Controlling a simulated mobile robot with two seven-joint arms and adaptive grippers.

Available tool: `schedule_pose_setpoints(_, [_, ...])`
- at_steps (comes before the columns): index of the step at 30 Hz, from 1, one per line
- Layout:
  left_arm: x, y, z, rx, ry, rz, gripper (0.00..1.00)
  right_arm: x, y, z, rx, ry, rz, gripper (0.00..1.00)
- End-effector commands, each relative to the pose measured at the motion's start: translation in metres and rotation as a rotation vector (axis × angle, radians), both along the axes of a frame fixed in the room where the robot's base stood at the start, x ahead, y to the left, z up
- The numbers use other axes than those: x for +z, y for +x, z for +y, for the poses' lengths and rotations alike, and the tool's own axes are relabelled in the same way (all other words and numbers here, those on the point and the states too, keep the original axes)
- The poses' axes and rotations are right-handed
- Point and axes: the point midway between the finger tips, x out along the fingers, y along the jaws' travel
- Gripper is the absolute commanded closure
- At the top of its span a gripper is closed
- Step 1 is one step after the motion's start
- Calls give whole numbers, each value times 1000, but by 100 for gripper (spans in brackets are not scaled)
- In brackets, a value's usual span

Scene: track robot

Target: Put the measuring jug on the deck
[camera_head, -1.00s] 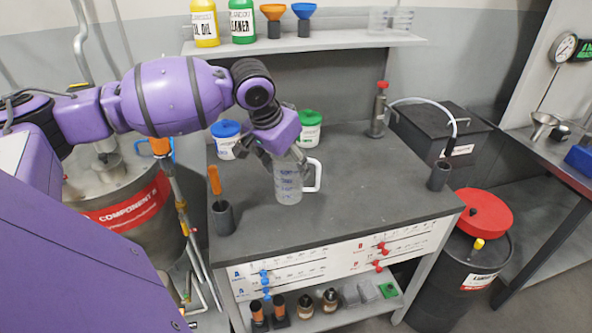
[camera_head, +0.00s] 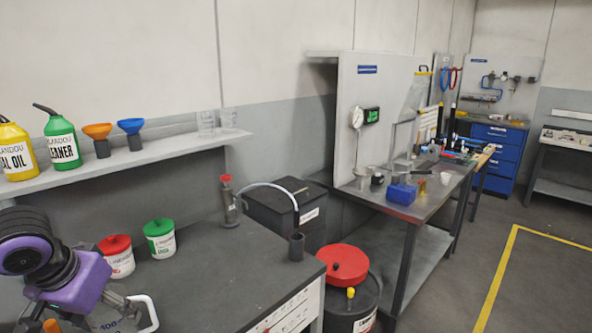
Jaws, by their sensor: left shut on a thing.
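The measuring jug (camera_head: 118,320) is clear, with blue markings and a white handle. It is in the lower left corner of the head view, cut off by the bottom edge, so its base is hidden. My left gripper (camera_head: 92,308) is shut on the jug, and its purple wrist hides part of the jug. I cannot tell whether the jug touches the dark workbench (camera_head: 225,262) beneath. My right gripper is out of view. I cannot tell which surface is the deck.
A red-lidded tub (camera_head: 119,262) and a green-lidded tub (camera_head: 161,243) stand on the workbench. A pump bottle (camera_head: 229,208) and a grey cup (camera_head: 296,247) stand farther right. A red-lidded drum (camera_head: 343,266) is beside the bench. Open floor (camera_head: 450,270) lies right of another table (camera_head: 425,207).

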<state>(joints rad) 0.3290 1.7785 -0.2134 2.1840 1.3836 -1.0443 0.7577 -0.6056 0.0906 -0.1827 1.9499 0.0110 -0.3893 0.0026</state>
Motion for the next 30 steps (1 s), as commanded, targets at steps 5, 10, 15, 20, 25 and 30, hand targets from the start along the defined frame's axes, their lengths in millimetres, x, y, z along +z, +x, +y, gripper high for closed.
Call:
schedule_pose_setpoints(5, [-10, -9, 10, 46, 1, 5, 69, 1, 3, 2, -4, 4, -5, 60])
schedule_pose_setpoints(10, [-22, -11, 9, 98, -7, -2, 69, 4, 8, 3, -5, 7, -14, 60])
schedule_pose_setpoints(15, [-28, -9, 1, 128, -8, -4, 69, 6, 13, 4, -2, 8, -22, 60])
schedule_pose_setpoints(20, [-34, -5, -15, 150, -10, -5, 69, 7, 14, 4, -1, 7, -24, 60])
schedule_pose_setpoints(25, [-38, 6, -53, 161, -15, -7, 69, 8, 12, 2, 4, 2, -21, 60])
schedule_pose_setpoints(30, [-33, 22, -111, 134, -11, -8, 69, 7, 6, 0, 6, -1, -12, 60])
